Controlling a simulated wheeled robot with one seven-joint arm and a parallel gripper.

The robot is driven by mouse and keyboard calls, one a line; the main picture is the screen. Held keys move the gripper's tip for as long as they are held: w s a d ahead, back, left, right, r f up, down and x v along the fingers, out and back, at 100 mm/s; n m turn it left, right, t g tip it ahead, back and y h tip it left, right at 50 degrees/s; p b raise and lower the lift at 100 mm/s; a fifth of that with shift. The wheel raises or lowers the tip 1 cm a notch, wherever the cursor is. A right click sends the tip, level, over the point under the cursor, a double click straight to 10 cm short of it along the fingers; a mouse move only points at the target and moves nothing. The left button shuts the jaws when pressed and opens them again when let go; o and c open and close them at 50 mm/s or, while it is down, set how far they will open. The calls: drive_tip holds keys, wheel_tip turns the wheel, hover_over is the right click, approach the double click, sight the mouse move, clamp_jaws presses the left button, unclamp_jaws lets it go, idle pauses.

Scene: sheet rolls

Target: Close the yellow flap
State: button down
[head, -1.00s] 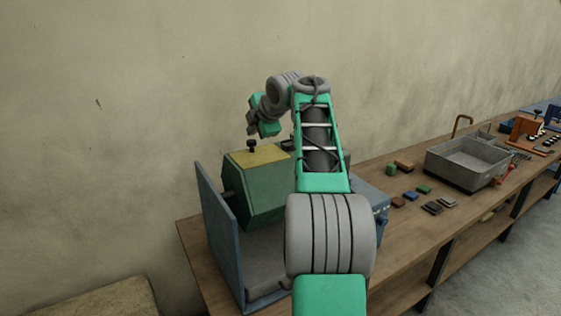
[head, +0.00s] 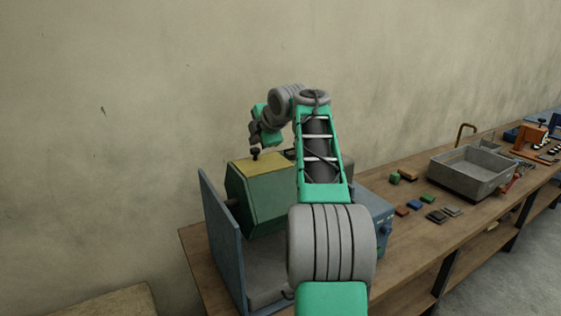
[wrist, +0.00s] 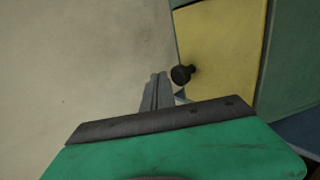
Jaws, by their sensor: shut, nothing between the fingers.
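The yellow flap (head: 266,163) lies flush on the top of a green faceted drum (head: 265,200), with a black knob (head: 255,153) standing on it. In the wrist view the yellow flap (wrist: 222,60) fills the upper right, and the black knob (wrist: 181,75) is near its left edge. My gripper (head: 254,143) is just above the knob in the head view. In the wrist view my gripper (wrist: 158,82) is shut and empty, with its fingertips a little left of the knob. Whether they touch it I cannot tell. My arm hides the drum's right side.
The drum sits between a blue side plate (head: 222,240) and a blue housing (head: 377,215) on a wooden bench (head: 420,255). Several small coloured blocks (head: 428,200) and a grey metal bin (head: 472,172) lie to the right. The wall (head: 130,100) is close behind.

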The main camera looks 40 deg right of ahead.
sight(255, 149)
wheel_tip(255, 149, up, 14)
drive_tip(key=p, duration=0.8)
drive_tip(key=s+a+f+m+g+y+b, duration=0.1)
drive_tip(key=s+a+f+m, duration=0.3)
drive_tip(key=a, duration=0.5)
drive_tip(key=s+a+f+m+g+b, duration=0.1)
drive_tip(key=s+a+f+m+b, duration=0.2)
drive_tip(key=a, duration=0.7)
drive_tip(key=s+a+f+m+g, duration=0.1)
drive_tip(key=s+a+f+m, duration=0.4)
drive_tip(key=s+f, duration=0.7)
drive_tip(key=s+a+f+m+g, duration=0.2)
drive_tip(key=s+a+f+m, duration=0.2)
drive_tip(key=s+f, duration=0.8)
drive_tip(key=shift+s+a+f+m+g+b, duration=0.3)
drive_tip(key=shift+a+f+m+b, duration=0.25)
drive_tip(key=shift+f, duration=0.3)
